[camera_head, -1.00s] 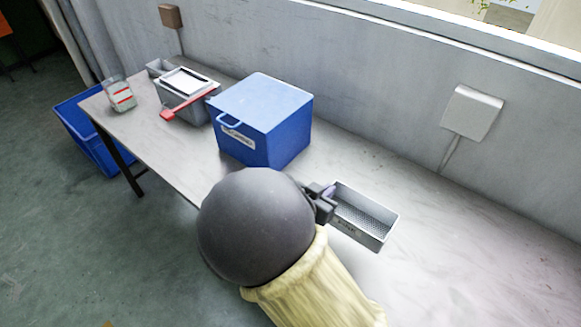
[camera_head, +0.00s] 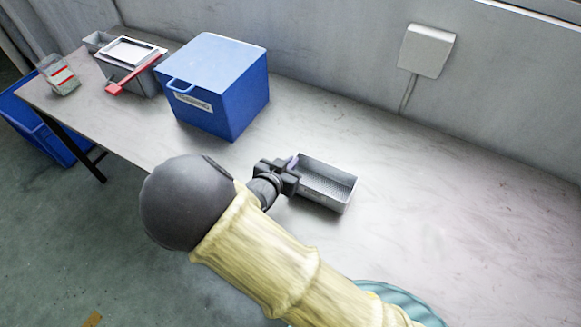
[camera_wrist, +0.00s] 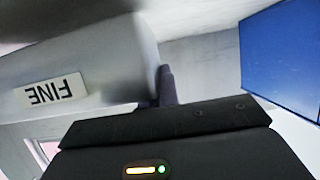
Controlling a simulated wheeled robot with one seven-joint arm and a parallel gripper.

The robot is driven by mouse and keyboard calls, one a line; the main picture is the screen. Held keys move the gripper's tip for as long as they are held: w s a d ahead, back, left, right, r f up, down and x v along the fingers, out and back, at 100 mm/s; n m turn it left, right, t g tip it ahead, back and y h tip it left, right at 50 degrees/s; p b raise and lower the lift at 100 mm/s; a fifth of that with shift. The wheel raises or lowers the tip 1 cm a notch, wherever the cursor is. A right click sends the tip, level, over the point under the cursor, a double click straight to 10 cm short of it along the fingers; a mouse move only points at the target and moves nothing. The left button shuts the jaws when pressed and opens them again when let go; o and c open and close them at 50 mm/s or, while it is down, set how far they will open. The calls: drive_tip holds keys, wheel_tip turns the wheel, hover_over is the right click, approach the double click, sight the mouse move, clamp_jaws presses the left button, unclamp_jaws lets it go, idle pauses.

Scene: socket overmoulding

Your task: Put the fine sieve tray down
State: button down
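The fine sieve tray (camera_head: 327,184) is a small grey open-topped tray with a perforated floor, over the middle of the table in the head view. My gripper (camera_head: 293,168) is at its left end, shut on the tray's wall. In the wrist view the tray (camera_wrist: 110,60) fills the upper left, with a white label reading FINE (camera_wrist: 55,92) upside down. A dark finger (camera_wrist: 168,86) presses at the tray's edge. I cannot tell whether the tray's underside touches the table.
A blue box (camera_head: 222,85) with a handle stands left of the tray. Further left are a grey container with a red-handled item (camera_head: 130,70) and a clear container (camera_head: 58,76). A blue crate (camera_head: 40,130) is on the floor. The table (camera_head: 450,200) is clear to the right.

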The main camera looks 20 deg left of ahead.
drive_tip(key=shift+f, duration=1.05)
drive_tip(key=shift+f, duration=0.15)
drive_tip(key=c, duration=1.7)
unclamp_jaws()
drive_tip(key=shift+r, duration=0.2)
drive_tip(key=p+v, duration=0.1)
drive_tip(key=v, duration=1.1)
